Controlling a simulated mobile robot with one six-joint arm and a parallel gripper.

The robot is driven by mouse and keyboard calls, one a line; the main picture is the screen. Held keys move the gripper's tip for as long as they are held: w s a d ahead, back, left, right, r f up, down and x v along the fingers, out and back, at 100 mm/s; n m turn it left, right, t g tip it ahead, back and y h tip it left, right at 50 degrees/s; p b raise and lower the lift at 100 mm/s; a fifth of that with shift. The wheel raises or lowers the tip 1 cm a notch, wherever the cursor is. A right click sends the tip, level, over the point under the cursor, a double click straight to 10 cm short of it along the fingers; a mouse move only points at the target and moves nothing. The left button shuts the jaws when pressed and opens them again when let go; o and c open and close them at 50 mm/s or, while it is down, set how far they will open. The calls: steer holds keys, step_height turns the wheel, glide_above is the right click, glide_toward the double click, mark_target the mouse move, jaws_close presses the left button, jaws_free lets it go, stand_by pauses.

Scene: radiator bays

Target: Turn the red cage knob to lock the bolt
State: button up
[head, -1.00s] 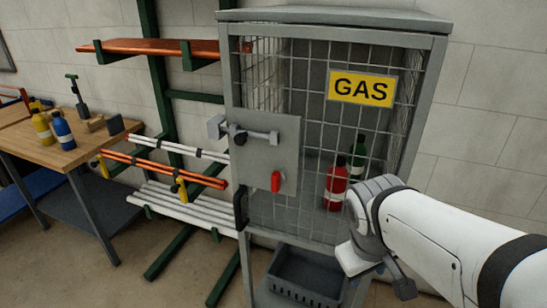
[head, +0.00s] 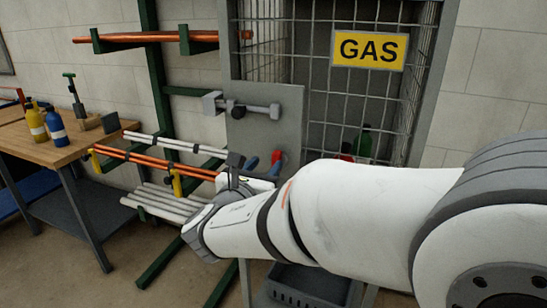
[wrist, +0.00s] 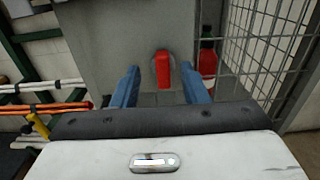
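The red cage knob (head: 277,157) is on the grey door plate of the gas cage, partly hidden by my gripper in the head view. In the wrist view the knob (wrist: 163,69) stands upright between my two blue fingers. My gripper (wrist: 160,76) is open, with a gap on both sides of the knob. In the head view my gripper (head: 264,167) is low in front of the plate. The grey bolt (head: 257,109) lies horizontally above the knob, with a dark handle. A bracket (head: 212,103) is at its left end; I cannot tell how far the bolt enters it.
The mesh cage carries a yellow GAS sign (head: 369,49). A red bottle (wrist: 208,63) stands behind the mesh, right of the knob. A rack of orange and white pipes (head: 165,166) is left of the cage. A wooden bench (head: 65,148) with bottles stands further left.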

mark_target(274, 155)
steer(key=x, duration=0.6)
steer(key=shift+w+d, duration=0.2)
steer(key=shift+w, duration=0.15)
steer(key=shift+c, duration=0.6)
